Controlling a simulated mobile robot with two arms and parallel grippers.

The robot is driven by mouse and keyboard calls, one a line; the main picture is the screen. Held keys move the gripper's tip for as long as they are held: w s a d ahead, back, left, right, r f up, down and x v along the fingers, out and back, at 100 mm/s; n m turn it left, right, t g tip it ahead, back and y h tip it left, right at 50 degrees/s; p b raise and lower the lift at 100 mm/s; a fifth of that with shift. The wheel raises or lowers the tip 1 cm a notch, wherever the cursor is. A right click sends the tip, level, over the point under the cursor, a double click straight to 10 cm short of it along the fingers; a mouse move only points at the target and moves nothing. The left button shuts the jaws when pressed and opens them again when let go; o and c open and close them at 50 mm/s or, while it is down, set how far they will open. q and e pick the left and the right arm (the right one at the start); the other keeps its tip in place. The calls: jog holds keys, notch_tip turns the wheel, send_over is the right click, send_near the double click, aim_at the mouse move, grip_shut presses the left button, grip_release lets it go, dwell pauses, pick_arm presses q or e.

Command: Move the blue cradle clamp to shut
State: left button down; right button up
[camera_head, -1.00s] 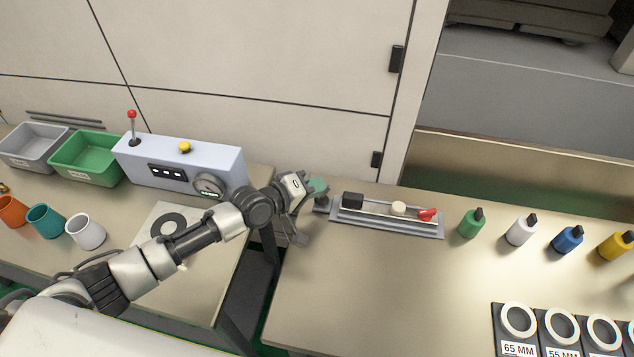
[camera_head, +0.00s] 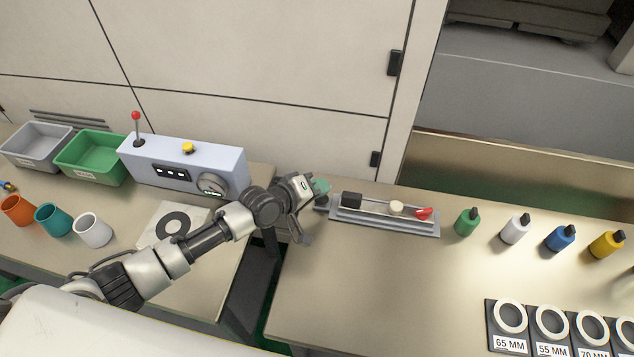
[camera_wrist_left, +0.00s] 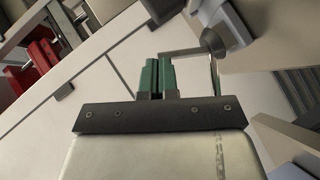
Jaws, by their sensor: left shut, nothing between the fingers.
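My left gripper (camera_head: 321,187) is at the back edge of the right table, its green fingertips by the left end of a long grey fixture (camera_head: 385,224). In the left wrist view its green fingers (camera_wrist_left: 157,76) are together with nothing between them. The fixture carries a black block (camera_head: 351,200), a cream knob (camera_head: 396,208) and a red lever (camera_head: 424,213). I see no clearly blue clamp; the spot behind my gripper is partly hidden. I cannot tell whether the fingers touch the fixture. My right gripper is not in view.
Green (camera_head: 467,222), white (camera_head: 515,229), blue (camera_head: 560,238) and yellow (camera_head: 607,243) bottles stand right of the fixture. Ring holders (camera_head: 508,343) lie at the front right. A control box (camera_head: 183,167) and bins stand left. A gap separates the tables. The right table's middle is clear.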

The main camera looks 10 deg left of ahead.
pick_arm(q)
jog(key=shift+d+r+m+y+p, duration=0.25)
jog(key=shift+d+m+y+p, duration=0.25)
jog(key=shift+p, duration=1.65)
jog(key=shift+d+f+p, duration=0.15)
jog(key=shift+d+p, duration=0.05)
jog(key=shift+p, duration=0.1)
jog(key=shift+d+f, duration=0.3)
jog(key=shift+d, duration=0.35)
jog(key=shift+f, duration=0.1)
